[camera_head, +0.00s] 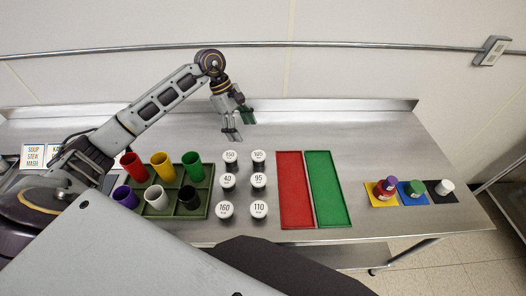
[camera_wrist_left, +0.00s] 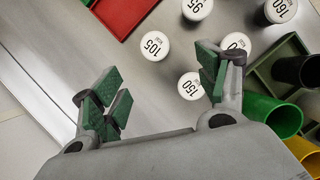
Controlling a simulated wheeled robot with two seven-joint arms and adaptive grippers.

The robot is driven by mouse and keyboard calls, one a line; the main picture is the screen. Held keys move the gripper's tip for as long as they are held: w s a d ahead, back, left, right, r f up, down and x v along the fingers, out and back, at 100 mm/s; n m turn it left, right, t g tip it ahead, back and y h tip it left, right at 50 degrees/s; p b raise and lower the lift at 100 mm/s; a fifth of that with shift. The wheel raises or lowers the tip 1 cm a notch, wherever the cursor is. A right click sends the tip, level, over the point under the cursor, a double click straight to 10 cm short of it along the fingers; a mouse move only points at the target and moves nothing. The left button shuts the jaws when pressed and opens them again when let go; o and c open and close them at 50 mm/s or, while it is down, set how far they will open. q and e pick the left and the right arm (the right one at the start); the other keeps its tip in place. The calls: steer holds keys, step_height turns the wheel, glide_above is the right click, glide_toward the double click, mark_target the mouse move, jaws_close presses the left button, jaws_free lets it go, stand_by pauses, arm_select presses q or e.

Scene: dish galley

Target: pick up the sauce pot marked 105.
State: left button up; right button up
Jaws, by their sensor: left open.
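The sauce pot marked 105 (camera_head: 258,156) is a small white-lidded pot at the back right of a group of similar pots on the steel counter. In the left wrist view its lid (camera_wrist_left: 155,46) reads 105 and lies beyond the fingertips, between the two fingers' directions. My left gripper (camera_head: 241,126) is open and empty, above the counter behind the back row of pots. In the left wrist view the gripper (camera_wrist_left: 160,90) has its green-padded fingers spread wide, apart from the pot. My right gripper is not in view.
The pot marked 150 (camera_head: 230,156) stands just left of the 105 pot, and the 95 pot (camera_head: 259,179) in front. A red tray (camera_head: 295,190) and a green tray (camera_head: 328,190) lie to the right. A green rack of coloured cups (camera_head: 173,210) is at left.

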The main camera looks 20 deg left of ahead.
arm_select(q)
steer(key=w, duration=0.1)
steer(key=p, duration=0.2)
glide_above(257, 155)
steer(key=a, duration=0.2)
step_height(257, 155, down, 7)
steer(key=shift+w+a+r, duration=0.15)
steer(key=shift+d+f, duration=0.2)
steer(key=shift+f, duration=0.4)
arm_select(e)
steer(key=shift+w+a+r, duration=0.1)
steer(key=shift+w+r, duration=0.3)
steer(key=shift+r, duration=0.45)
arm_select(q)
steer(key=shift+d+f, duration=0.1)
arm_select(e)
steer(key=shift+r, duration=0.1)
